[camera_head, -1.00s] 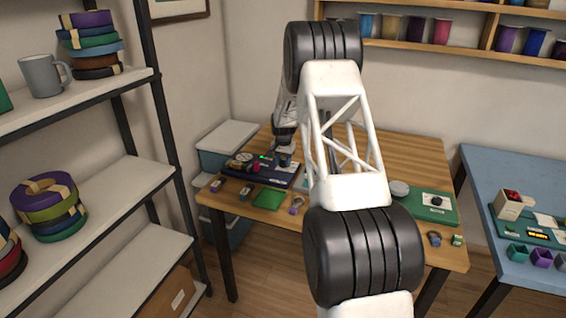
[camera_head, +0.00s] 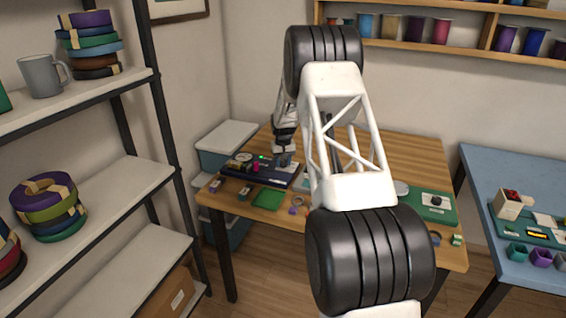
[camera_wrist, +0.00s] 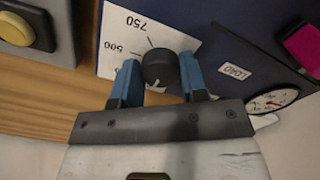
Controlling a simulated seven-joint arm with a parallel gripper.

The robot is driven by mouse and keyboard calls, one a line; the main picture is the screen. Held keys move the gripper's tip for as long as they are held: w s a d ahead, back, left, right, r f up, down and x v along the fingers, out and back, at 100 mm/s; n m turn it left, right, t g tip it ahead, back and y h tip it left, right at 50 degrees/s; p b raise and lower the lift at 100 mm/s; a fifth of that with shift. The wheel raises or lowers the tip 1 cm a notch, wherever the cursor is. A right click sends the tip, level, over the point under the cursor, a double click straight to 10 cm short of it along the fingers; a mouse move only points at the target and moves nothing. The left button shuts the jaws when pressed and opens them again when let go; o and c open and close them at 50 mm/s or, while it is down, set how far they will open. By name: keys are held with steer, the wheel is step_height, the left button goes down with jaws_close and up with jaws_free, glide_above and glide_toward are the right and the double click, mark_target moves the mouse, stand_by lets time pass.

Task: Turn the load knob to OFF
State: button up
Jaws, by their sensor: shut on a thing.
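The load knob (camera_wrist: 159,68) is a round black knob on a white dial plate (camera_wrist: 120,42) printed 500 and 750, in the wrist view. My gripper (camera_wrist: 159,76) has its two blue fingers on either side of the knob, shut on it. A LOAD label (camera_wrist: 235,71) sits to the right on the dark blue panel (camera_wrist: 215,30). No OFF mark shows, and I cannot make out a pointer on the knob. In the head view, my gripper (camera_head: 284,160) is at the right part of the dark panel (camera_head: 258,177); the knob is too small to tell there.
A pink knob (camera_wrist: 303,46) and a round gauge (camera_wrist: 272,100) lie right of the fingers. A yellow button (camera_wrist: 16,28) on a dark box is at upper left. Green trays (camera_head: 268,199) and small parts lie along the front of the wooden table (camera_head: 410,150).

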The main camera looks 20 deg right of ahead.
mark_target(283, 162)
stand_by(0.3)
steer(key=o, duration=0.9)
steer(key=shift+r, duration=0.15)
steer(key=shift+r, duration=3.8)
steer(key=shift+r, duration=3.45)
